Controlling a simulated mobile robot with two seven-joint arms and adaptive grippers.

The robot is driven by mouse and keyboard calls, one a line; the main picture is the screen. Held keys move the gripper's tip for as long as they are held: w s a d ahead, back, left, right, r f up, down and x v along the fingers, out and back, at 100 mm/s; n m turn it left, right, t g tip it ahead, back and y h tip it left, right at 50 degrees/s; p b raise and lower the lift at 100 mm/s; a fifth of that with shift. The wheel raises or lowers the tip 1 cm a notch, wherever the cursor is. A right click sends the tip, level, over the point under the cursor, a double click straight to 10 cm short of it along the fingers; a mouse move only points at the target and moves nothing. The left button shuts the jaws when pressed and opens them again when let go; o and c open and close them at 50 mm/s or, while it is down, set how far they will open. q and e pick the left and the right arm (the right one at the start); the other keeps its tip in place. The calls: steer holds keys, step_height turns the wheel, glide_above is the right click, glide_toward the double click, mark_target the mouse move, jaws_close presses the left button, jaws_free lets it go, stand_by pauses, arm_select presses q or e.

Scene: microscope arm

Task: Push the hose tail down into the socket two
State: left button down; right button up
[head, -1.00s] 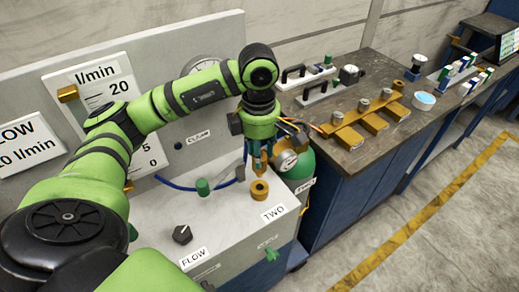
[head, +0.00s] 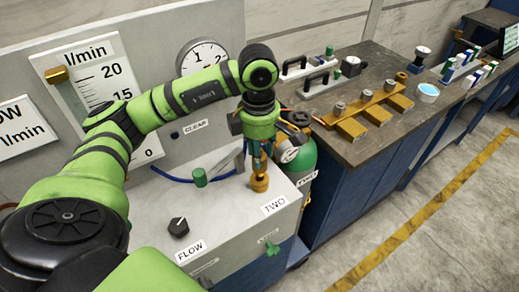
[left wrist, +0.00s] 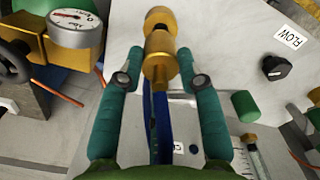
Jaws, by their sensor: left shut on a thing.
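My left gripper (head: 260,152) points down at the right end of the white bench top, with its fingers shut on the brass hose tail. In the left wrist view the brass hose tail (left wrist: 160,60) sits between the two teal fingertips (left wrist: 161,76). In the head view the brass socket two (head: 259,184) stands upright on the bench behind the TWO label. The tail's lower end meets the socket's top; how far it is inside I cannot tell. The socket's hole is hidden. My right gripper is not in view.
A green knob (head: 200,177) and a black FLOW knob (head: 178,227) stand left of the socket. A blue hose (head: 180,179) runs along the panel. A green cylinder with a gauge (head: 290,152) stands close on the right.

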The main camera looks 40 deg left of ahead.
arm_select(q)
steer(key=shift+b, duration=0.65)
stand_by(1.2)
steer(key=shift+f+b, duration=2.05)
steer(key=shift+f, duration=0.05)
steer(key=c, duration=0.7)
jaws_free()
steer(key=shift+r, duration=0.1)
steer(key=shift+c, duration=0.2)
step_height(320, 180, up, 12)
